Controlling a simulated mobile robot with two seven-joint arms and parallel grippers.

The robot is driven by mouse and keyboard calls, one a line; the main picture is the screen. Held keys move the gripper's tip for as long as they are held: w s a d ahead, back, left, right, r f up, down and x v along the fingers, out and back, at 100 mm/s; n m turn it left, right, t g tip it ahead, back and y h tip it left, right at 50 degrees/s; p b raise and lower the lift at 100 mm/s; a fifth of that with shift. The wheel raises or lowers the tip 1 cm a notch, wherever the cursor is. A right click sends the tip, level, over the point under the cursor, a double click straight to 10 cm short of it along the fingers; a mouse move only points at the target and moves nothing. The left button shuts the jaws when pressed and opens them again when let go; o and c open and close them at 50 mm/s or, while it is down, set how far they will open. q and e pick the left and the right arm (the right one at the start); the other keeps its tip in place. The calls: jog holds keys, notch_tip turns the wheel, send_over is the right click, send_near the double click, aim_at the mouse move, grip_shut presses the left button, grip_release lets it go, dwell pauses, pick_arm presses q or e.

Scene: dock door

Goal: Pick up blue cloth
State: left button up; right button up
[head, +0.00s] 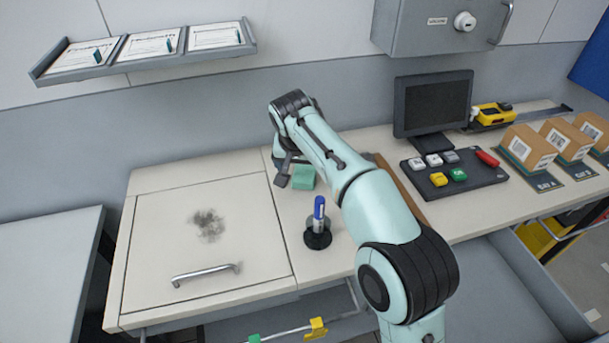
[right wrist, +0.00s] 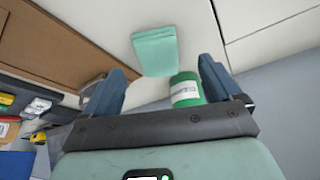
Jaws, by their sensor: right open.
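The cloth is a folded teal, blue-green piece (head: 303,177) lying on the bench top. In the right wrist view the cloth (right wrist: 155,50) lies just beyond and between the fingertips. My right gripper (head: 290,172) is beside the cloth in the head view, partly hidden by its own wrist. In the right wrist view its fingers (right wrist: 160,78) are spread wide with nothing held. I cannot tell whether a finger touches the cloth. My left gripper is not in view.
A green labelled can (right wrist: 185,90) stands near one right finger. A blue marker (head: 319,213) stands in a black holder. A dark smudge (head: 208,224) marks the handled panel (head: 150,270) at left. A monitor (head: 433,105) and a button pad (head: 455,173) stand at right.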

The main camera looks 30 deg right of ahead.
aim_at(304, 174)
jog(key=x, duration=0.5)
jog(key=shift+d+f+b, duration=0.1)
jog(key=shift+d+b, duration=0.2)
jog(key=shift+d, duration=0.05)
jog(key=c, duration=1.1)
